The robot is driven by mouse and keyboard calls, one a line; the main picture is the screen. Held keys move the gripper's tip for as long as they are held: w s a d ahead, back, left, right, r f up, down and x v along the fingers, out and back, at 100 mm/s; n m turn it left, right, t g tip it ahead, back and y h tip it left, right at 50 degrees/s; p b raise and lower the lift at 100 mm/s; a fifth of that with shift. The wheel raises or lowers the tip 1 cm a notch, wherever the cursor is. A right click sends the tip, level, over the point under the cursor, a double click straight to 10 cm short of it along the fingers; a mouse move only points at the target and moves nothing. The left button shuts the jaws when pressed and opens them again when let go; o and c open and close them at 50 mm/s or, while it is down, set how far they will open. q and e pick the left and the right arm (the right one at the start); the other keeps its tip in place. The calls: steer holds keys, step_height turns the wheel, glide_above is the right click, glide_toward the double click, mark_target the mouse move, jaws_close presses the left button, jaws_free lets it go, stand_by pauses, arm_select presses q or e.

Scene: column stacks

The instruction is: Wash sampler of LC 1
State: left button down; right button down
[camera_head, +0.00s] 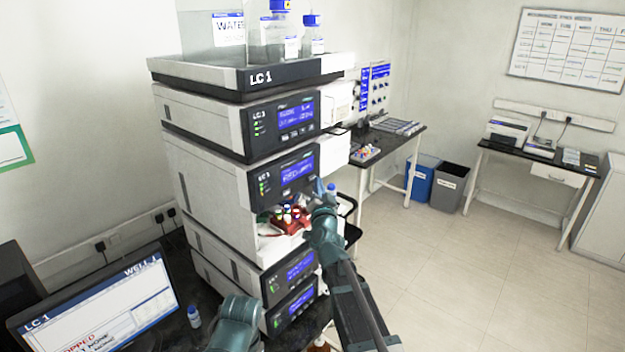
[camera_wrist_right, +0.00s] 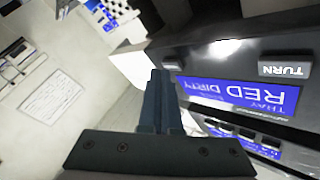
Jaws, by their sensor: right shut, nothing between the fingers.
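The LC 1 stack (camera_head: 230,130) is a tall column of white and dark modules. Its sampler module (camera_head: 215,185) has a lit blue display and an open bay below it. In the bay sits a red tray (camera_head: 291,226) with several coloured vials. My right gripper (camera_head: 329,190) is shut and empty beside the sampler's front right edge. In the right wrist view the shut fingers (camera_wrist_right: 160,85) point toward the dark front panel. There a blue display (camera_wrist_right: 240,95) reads "RED DIRTY", with a button marked "TURN" (camera_wrist_right: 286,70) near it.
A monitor (camera_head: 95,305) marked LC 1 stands at lower left, with a small vial (camera_head: 194,316) beside it. A water container and bottles stand in the top tray (camera_head: 250,72). The floor at right is clear.

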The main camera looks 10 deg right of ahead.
steer(key=shift+w+a, duration=0.25)
steer(key=shift+w, duration=0.05)
stand_by(0.5)
stand_by(0.4)
steer(key=shift+s+d, duration=0.5)
steer(key=shift+s, duration=0.15)
steer(key=shift+s+d, duration=0.8)
steer(key=shift+s, duration=0.2)
steer(key=shift+s+d, duration=0.75)
steer(key=shift+s, duration=0.25)
